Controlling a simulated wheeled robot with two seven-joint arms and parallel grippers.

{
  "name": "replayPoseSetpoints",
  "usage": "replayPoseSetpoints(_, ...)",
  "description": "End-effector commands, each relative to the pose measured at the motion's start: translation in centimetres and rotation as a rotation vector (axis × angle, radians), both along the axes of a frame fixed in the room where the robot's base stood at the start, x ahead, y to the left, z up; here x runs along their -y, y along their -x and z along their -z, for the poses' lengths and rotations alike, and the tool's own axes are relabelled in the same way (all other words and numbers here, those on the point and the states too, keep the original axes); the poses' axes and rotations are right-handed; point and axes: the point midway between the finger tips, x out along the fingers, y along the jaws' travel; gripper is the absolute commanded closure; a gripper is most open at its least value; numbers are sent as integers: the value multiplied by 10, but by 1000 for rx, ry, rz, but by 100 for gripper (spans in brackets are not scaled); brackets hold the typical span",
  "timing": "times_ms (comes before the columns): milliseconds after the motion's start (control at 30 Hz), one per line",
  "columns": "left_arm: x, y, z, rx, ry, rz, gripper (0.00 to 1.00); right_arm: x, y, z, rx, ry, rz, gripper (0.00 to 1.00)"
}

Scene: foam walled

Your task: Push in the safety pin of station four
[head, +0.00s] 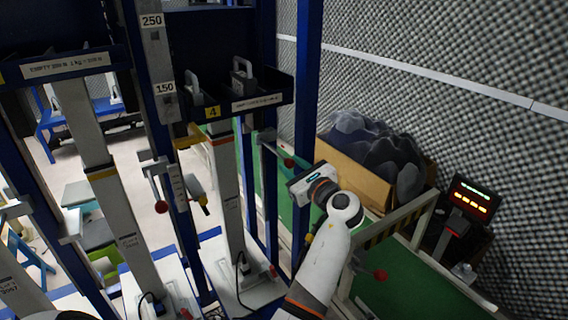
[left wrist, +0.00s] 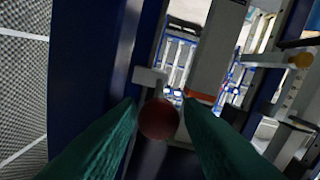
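The station four plate, a yellow tag reading 4 (head: 212,112), is on the blue tray of a weight column. A safety pin with a red ball knob (head: 288,162) sticks out from a grey bracket (head: 265,136) on the blue post right of it. My left gripper (head: 294,170) is close at the knob, its fingers hidden in the head view. In the left wrist view its two green fingers (left wrist: 158,104) stand apart on either side of the red knob (left wrist: 158,120); I cannot tell whether they touch it. The pin's shaft is mostly hidden. My right gripper is not in view.
Another red knob (head: 161,207) is on the neighbouring post to the left. A cardboard box (head: 352,172) with dark foam pieces, a railing and a lit display (head: 472,200) stand to the right. Blue posts (head: 306,90) rise close beside my left arm.

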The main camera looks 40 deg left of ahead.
Motion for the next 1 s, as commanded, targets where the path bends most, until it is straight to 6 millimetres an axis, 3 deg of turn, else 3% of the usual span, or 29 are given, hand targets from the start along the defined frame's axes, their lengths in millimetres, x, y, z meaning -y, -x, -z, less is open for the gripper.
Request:
replayPoseSetpoints(333,1,0,0,1,0,0,66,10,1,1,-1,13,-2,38)
replayPoseSetpoints(533,1,0,0,0,0,0,99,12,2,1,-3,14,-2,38)
replayPoseSetpoints(767,-3,-1,-1,-1,-1,0,100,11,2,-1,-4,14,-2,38)
replayPoseSetpoints(1000,-36,-15,-3,0,-4,-2,100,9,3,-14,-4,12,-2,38)
